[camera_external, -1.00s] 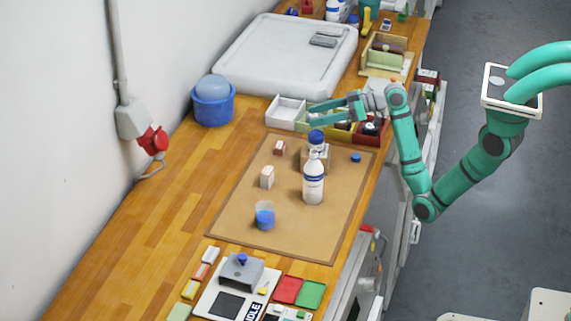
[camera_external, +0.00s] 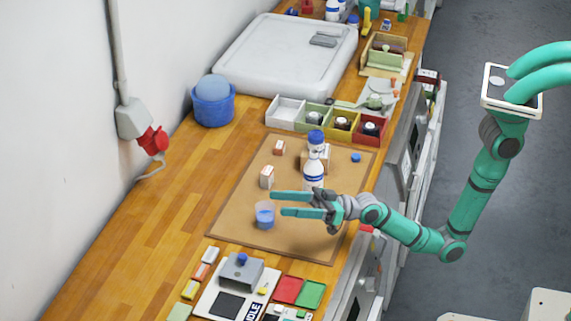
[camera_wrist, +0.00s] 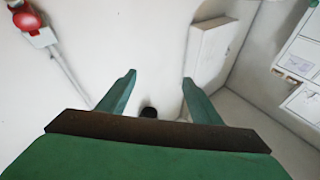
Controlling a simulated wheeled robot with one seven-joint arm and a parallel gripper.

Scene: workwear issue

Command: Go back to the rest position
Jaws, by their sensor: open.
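My gripper (camera_external: 276,204) is open and empty, its two teal fingers pointing left above the near part of the brown mat (camera_external: 235,229). In the external view the fingers overlap the small cup of blue liquid (camera_external: 265,218); whether they touch it cannot be told, but the wrist view shows nothing between the fingers (camera_wrist: 158,82). My arm bends low along the right edge of the bench.
Small boxes (camera_external: 267,177) stand on the mat, with a blue cap (camera_external: 356,158) lying at right. A row of bins (camera_external: 286,111) and a blue tub (camera_external: 213,106) are behind. Wall and red socket (camera_wrist: 27,22) show in the wrist view.

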